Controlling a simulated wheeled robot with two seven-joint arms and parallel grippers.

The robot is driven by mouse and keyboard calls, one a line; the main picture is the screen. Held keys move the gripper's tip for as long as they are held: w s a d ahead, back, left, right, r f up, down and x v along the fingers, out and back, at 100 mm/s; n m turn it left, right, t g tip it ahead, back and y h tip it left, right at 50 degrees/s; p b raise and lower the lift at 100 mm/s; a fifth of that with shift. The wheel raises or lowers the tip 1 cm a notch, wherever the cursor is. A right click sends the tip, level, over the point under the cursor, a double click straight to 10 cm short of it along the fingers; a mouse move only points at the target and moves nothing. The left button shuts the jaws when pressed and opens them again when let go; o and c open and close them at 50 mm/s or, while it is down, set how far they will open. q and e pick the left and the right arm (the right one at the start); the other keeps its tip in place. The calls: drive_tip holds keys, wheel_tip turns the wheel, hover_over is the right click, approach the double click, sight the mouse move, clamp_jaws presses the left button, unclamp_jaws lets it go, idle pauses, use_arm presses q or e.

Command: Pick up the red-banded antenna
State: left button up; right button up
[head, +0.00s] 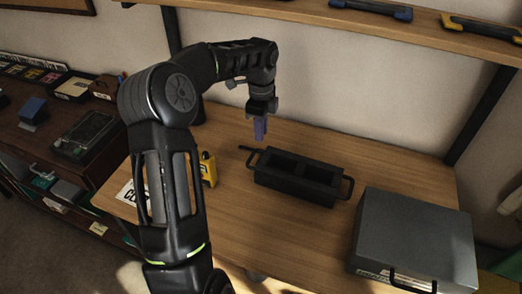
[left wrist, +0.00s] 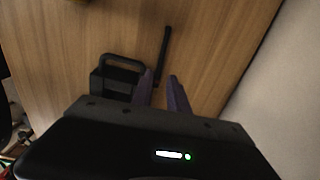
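A thin black rod (left wrist: 163,55), which may be the antenna, lies on the wooden table in the left wrist view. Its dark end also shows in the head view (head: 246,149), beside the black two-compartment holder. I can make out no red band on it. My left gripper (head: 260,138) has purple fingers pointing down, above the table behind the holder. My right gripper is not in view.
The black holder (head: 297,187) with end handles stands mid-table. A grey case (head: 415,238) is at the front right. A yellow device (head: 208,169) and a white lettered card (head: 127,194) are left. A shelf (head: 350,22) runs above the back. The table's back right is clear.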

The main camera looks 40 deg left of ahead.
sight(261, 154)
use_arm(q)
drive_tip(key=shift+f, duration=0.8)
drive_tip(key=shift+f, duration=0.15)
drive_tip(key=shift+s+f+p, duration=0.1)
drive_tip(key=shift+f+p, duration=0.2)
drive_tip(key=shift+p, duration=0.1)
wheel_tip(261, 154, down, 4)
drive_tip(key=shift+r+p, duration=0.2)
drive_tip(key=shift+p, duration=0.35)
drive_tip(key=shift+s+d+f, duration=0.15)
drive_tip(key=shift+s+f, duration=0.05)
drive_tip(key=shift+f, duration=0.35)
drive_tip(key=shift+w, duration=0.15)
drive_tip(key=shift+r, duration=0.1)
drive_tip(key=shift+w+r, duration=0.1)
clamp_jaws()
